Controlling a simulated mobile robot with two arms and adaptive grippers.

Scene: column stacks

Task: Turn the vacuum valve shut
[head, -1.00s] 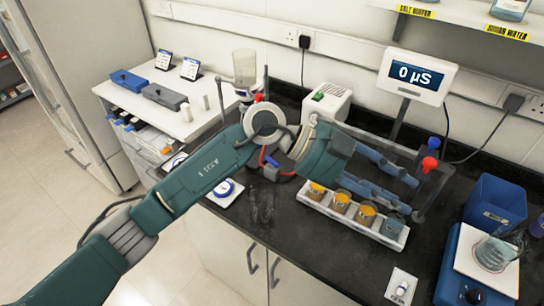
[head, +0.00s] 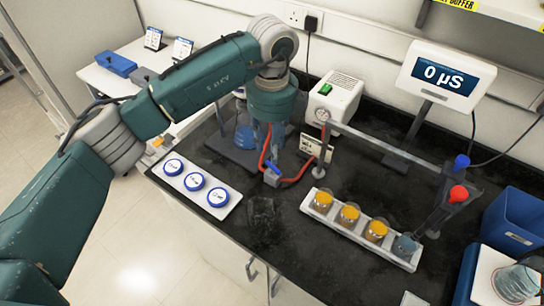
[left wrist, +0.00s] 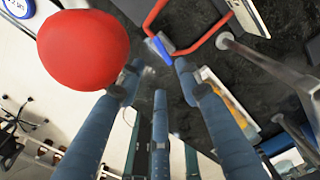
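The vacuum valve (head: 271,175) is a small blue piece on red tubing (head: 297,179), on the black bench in the head view. My left gripper (head: 265,155) points down just behind and above it, its blue fingers partly overlapping the glassware behind. In the left wrist view the blue valve (left wrist: 157,48) shows just beyond the fingertips, between them, with red tubing on both sides. The fingers (left wrist: 158,72) are spread, with nothing held; no contact with the valve is visible. The valve's handle position is too small to tell. My right gripper is out of view.
A large red ball (left wrist: 83,50) is close beside the left fingers in the wrist view. A white pump box (head: 335,98) stands behind the valve. A vial rack (head: 382,251) is to the right, and a white tray (head: 228,208) with blue-rimmed discs is to the left.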

